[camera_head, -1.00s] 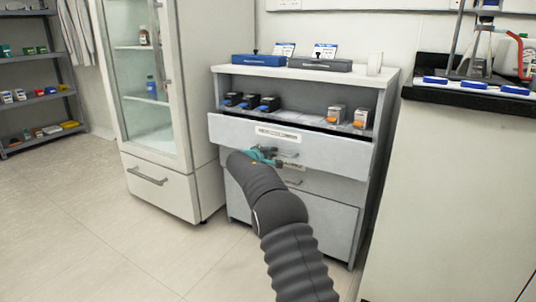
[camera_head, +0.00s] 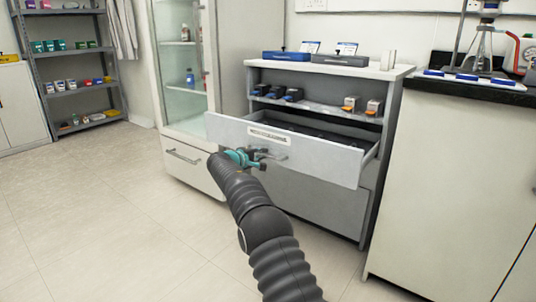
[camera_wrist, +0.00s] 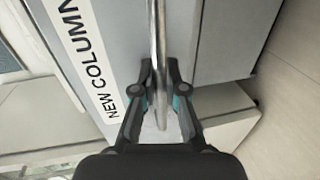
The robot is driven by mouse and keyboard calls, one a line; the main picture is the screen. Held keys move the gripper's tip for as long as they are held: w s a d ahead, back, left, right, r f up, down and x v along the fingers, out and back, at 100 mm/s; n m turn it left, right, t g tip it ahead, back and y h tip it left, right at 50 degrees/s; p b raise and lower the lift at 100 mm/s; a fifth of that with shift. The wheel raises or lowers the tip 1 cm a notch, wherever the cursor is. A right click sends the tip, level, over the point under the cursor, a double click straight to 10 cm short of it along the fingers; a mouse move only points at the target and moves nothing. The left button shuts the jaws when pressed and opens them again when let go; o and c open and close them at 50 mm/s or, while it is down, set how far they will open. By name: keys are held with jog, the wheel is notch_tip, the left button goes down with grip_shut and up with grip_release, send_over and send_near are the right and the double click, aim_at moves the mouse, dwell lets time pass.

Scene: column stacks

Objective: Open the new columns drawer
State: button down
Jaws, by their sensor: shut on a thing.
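The new columns drawer (camera_head: 312,154) is the top drawer of the white cabinet and stands pulled out, with dark contents partly showing inside. Its label (camera_head: 269,134) reads "NEW COLUMN..." in the wrist view (camera_wrist: 88,55), where the rest is cut off. My gripper (camera_head: 262,158) is at the drawer front. In the wrist view my gripper (camera_wrist: 160,84) has its fingers closed around the metal bar handle (camera_wrist: 159,40). The handle runs between the two fingers.
The cabinet's shelf (camera_head: 325,110) above the drawer holds small dark and orange-fronted boxes. A lower drawer front (camera_head: 320,205) is shut. A glass-door cabinet (camera_head: 185,75) stands close on the left, a bench (camera_head: 450,180) on the right. The floor (camera_head: 120,220) in front is clear.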

jog(key=shift+s+a, duration=0.45)
jog(key=shift+s, duration=0.05)
jog(key=c, duration=1.2)
grip_release()
jog(key=v, duration=1.2)
jog(key=shift+a+f, duration=0.1)
jog(key=shift+a, duration=0.05)
